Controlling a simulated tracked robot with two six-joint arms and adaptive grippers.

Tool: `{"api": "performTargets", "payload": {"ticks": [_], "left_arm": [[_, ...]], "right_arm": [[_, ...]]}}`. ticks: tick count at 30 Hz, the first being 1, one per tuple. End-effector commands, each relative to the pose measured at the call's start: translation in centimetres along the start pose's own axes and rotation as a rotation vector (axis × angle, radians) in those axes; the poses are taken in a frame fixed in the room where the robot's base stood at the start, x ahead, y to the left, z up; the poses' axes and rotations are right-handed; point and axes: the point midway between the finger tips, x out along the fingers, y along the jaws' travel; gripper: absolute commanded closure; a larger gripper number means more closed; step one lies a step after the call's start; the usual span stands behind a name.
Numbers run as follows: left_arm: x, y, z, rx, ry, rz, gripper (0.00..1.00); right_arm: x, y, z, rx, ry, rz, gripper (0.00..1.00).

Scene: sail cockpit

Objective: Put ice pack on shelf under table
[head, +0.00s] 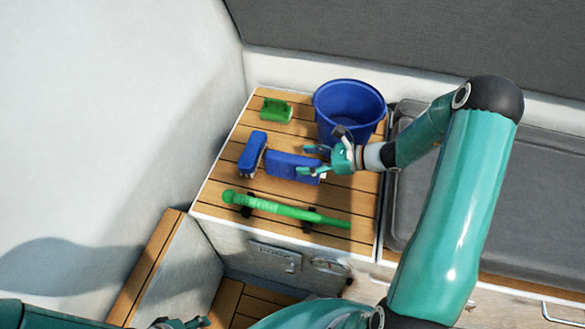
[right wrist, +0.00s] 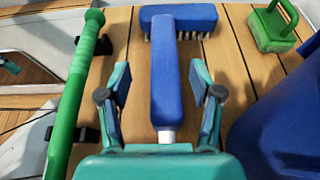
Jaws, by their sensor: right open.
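I see no ice pack and no shelf under a table in either view. My right gripper (head: 304,160) is open over the slatted wooden top (head: 222,190). Its fingers stand on either side of the blue handle of a brush (head: 252,152), with gaps visible in the right wrist view (right wrist: 160,80). There the brush head (right wrist: 180,18) lies beyond the fingertips, bristles showing along its near edge. My left gripper (head: 182,322) shows only as a small part at the bottom edge of the head view; its jaws are not clear.
A blue bucket (head: 349,105) stands behind my right gripper. A green scrubber (head: 275,110) lies at the back left of the wooden top. A green rod (head: 285,209) lies in dark clips along the front. A grey cushion (head: 540,180) is to the right.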

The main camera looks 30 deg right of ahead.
Motion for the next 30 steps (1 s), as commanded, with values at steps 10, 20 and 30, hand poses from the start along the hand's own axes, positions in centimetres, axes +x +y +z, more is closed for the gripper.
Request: {"api": "performTargets", "payload": {"ticks": [10,20,30], "left_arm": [[0.3,-0.1,0.0,0.000,0.000,0.000,0.40],[0.3,-0.1,0.0,0.000,0.000,0.000,0.40],[0.3,-0.1,0.0,0.000,0.000,0.000,0.40]], "right_arm": [[4.4,-0.5,-0.2,-0.001,0.000,0.002,0.35],[4.6,-0.5,-0.2,0.000,0.000,-0.001,0.45],[4.5,-0.5,-0.2,0.000,0.000,0.000,1.00]]}}
